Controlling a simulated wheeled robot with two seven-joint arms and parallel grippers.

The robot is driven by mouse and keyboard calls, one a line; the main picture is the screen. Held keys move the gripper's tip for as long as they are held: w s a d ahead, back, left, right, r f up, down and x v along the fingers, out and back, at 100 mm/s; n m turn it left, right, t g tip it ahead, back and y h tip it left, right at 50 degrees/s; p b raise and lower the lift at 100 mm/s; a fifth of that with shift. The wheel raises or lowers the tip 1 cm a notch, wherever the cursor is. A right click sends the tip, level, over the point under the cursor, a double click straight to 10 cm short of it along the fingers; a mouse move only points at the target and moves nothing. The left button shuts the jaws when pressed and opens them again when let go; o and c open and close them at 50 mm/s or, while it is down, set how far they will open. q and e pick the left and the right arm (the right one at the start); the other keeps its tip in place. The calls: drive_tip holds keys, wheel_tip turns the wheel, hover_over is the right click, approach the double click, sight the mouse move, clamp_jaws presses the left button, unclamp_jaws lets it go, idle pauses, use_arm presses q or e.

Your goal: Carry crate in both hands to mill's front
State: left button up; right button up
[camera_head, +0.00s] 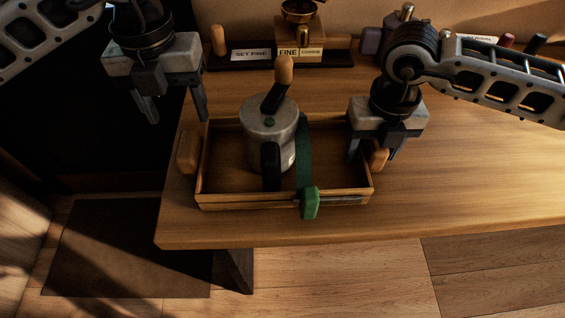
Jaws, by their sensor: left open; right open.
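The wooden crate (235,201) sits on the table near its left front corner. A wooden handle (187,152) sticks out on its left side and another handle (379,159) on its right. Inside stands a grey metal mill-like pot (257,135) with a black handle and a wooden knob on top. The coffee mill (299,38) stands at the back on a dark base. My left gripper (175,115) is open and empty, above and left of the crate. My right gripper (371,155) is open at the crate's right side, by the right handle; I cannot tell whether it touches.
A green strap (304,150) with a green end piece (310,202) lies over the crate's front rim. Signs reading SET FINE (251,55) and FINE stand at the back. The table (470,190) is clear at right; its left edge is close to the crate.

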use_arm(q)
drive_tip(key=shift+r, duration=0.95)
use_arm(e)
drive_tip(key=shift+r, duration=0.3)
wheel_tip(320, 180, up, 11)
drive_tip(key=shift+r, duration=0.2)
